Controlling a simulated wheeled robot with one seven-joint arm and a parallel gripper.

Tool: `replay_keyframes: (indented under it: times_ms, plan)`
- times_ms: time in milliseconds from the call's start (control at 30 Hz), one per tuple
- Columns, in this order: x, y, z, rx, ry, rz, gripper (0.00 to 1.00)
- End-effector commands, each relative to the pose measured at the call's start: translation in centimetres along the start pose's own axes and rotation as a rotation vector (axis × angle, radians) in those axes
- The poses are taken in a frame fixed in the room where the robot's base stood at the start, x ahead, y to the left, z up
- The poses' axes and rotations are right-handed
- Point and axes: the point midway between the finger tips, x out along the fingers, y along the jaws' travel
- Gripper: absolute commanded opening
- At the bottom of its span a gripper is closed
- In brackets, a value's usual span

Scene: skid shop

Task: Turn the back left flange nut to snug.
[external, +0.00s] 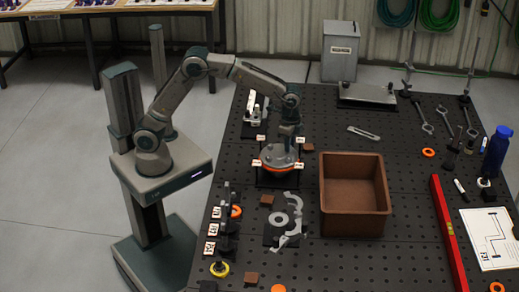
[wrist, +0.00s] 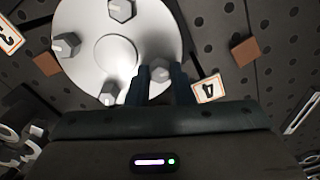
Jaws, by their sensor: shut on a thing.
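The round grey flange (external: 279,157) stands on a dark stand with an orange ring under it, with number tags around it. In the wrist view the flange (wrist: 88,22) fills the upper left. Three hex nuts show clear of my fingers: one at the top (wrist: 122,10), one at the left (wrist: 66,45) and one at lower middle (wrist: 110,92). The external view shows my gripper (external: 287,140) pointing down at the flange's back side.
A brown open bin (external: 354,222) stands right of the flange. Grey brackets (external: 290,220) and a row of tagged parts (external: 222,230) lie in front. A red level (external: 448,235), wrenches (external: 422,120) and a blue bottle (external: 496,150) are at the right. A brown block (wrist: 244,52) lies near the flange.

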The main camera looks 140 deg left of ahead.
Motion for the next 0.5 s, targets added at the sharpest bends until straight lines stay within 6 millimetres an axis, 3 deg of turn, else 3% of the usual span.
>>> replay_keyframes:
  times_ms: [500]
  plan:
    - [-0.32, -0.1, -0.11, 0.455, 0.005, -0.005, 0.0]
